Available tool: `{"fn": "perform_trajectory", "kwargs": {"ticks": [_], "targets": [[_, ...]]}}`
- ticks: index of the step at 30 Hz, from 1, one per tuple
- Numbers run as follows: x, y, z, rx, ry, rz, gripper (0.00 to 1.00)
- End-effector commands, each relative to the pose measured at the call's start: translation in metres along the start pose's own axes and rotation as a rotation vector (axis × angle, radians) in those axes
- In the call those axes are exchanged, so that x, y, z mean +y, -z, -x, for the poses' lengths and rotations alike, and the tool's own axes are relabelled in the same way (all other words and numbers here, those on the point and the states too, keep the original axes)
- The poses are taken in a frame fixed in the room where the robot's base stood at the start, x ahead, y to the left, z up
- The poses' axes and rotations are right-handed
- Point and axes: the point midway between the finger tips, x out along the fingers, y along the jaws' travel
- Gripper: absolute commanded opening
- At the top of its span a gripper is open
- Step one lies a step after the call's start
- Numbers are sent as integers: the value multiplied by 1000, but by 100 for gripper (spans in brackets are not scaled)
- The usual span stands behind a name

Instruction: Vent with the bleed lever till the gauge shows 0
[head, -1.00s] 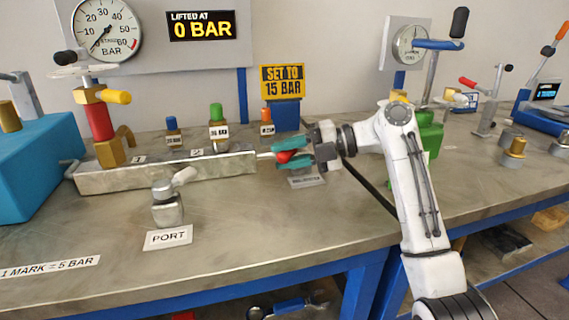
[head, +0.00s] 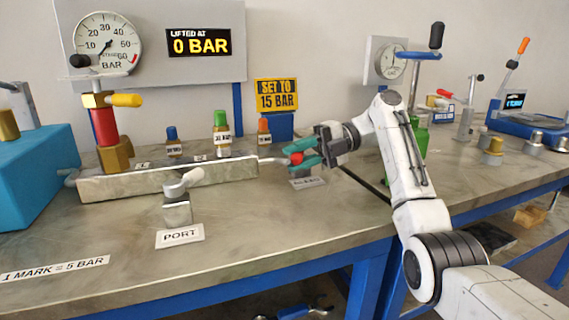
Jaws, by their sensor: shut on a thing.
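The bleed lever, with a red grip (head: 296,158), stands at the right end of the grey metal manifold block (head: 130,185). My gripper (head: 299,157) has teal jaws shut around the red grip, which hide part of it. The lever's pale stem shows between the block and the jaws. A small label plate (head: 308,183) lies on the bench below the jaws; its word is too blurred to read surely. The round pressure gauge (head: 107,42) is on the back panel at upper left. Its thin needle points to the lower left, toward the low end; the exact reading is unclear.
A display (head: 198,42) reads "LIFTED AT 0 BAR", and a yellow sign (head: 277,94) reads "SET TO 15 BAR". The port fitting (head: 177,205) stands in front. A green vessel (head: 420,138) is behind my arm.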

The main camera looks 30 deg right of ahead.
Motion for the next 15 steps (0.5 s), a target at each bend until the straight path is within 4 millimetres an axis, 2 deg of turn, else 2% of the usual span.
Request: {"fn": "perform_trajectory", "kwargs": {"ticks": [1,15], "targets": [[-4,-2,7,-7,-1,-8,0],[-3,0,6,40,2,4,0]]}}
